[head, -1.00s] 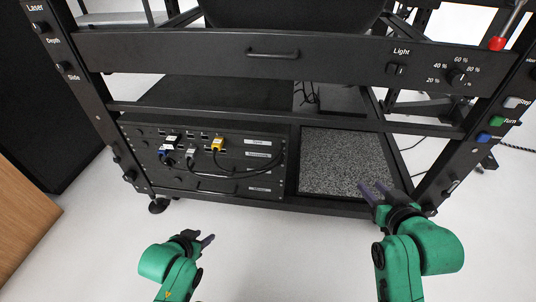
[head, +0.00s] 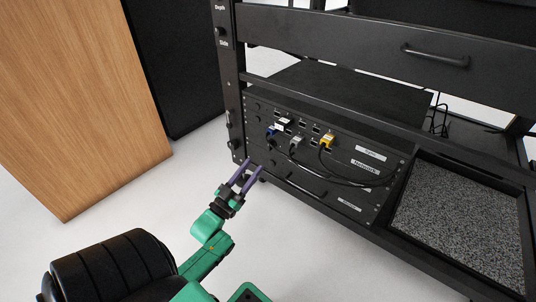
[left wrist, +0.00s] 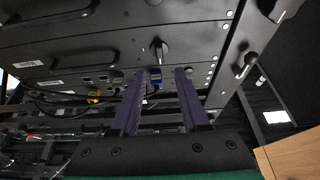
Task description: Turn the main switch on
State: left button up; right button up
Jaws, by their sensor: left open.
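My left gripper (head: 250,169) is open and empty, in front of the lower left corner of the black rack's equipment panel (head: 335,190). In the left wrist view the two purple fingers (left wrist: 160,78) point at the panel, with a small dark knob (left wrist: 160,48) ahead between them. They look apart from it. Another knob (left wrist: 251,59) sits on the rack post at right. In the head view the post (head: 230,90) carries several knobs. My right gripper is out of view.
Blue, grey and yellow plugs with cables (head: 328,141) stick out of the panel. A speckled grey slab (head: 455,225) lies at the lower right. A wooden cabinet (head: 75,95) and a black box (head: 180,65) stand left. The white floor (head: 130,200) before the rack is clear.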

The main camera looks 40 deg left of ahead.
aim_at(268, 146)
pick_arm(q)
jog(key=b+x, duration=0.2)
jog(key=x, duration=0.5)
jog(key=shift+w+f, duration=0.1)
jog(key=shift+w, duration=0.1)
jog(key=shift+w+r, duration=0.25)
grip_shut()
